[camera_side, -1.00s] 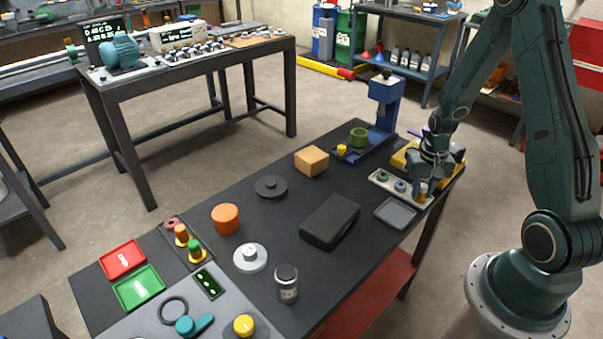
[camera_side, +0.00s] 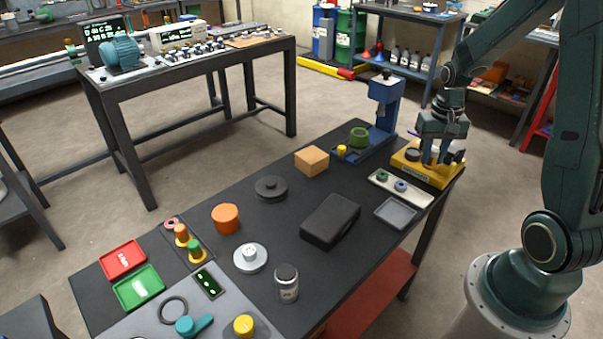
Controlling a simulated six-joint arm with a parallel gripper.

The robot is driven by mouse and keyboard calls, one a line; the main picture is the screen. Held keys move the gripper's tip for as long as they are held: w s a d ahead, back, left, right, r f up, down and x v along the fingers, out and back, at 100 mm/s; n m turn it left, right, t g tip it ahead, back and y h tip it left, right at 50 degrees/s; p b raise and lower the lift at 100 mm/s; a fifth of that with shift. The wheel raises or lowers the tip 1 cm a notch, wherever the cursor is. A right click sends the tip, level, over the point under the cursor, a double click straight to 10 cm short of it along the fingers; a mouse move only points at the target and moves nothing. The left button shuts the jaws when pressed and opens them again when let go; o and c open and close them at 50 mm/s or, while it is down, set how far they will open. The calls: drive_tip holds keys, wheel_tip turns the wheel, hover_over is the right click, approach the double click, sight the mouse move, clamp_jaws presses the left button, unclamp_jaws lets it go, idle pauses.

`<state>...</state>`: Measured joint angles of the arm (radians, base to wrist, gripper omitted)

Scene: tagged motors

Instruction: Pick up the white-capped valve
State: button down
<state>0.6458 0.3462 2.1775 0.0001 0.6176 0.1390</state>
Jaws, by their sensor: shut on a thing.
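My gripper (camera_side: 435,162) is at the far right end of the black table, pointing down over the yellow block (camera_side: 417,172). It is shut on a small part, mostly hidden between the fingers. I cannot make out its cap, or whether it touches the block. A pale strip tray (camera_side: 417,196) in front of the block holds a green ring-like piece (camera_side: 382,176) and a blue one (camera_side: 400,186); its right end is bare. A pale grey-white disc with a raised white centre (camera_side: 250,257) stands at the near middle of the table, far from my gripper.
A grey square tray (camera_side: 396,213) lies in front of the strip tray. A black case (camera_side: 330,220) and an orange cylinder (camera_side: 226,218) stand farther left.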

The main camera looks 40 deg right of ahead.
sight(434, 150)
wheel_tip(434, 150, up, 9)
drive_tip(key=shift+f, duration=0.2)
drive_tip(key=shift+w+a, duration=0.1)
idle(0.6)
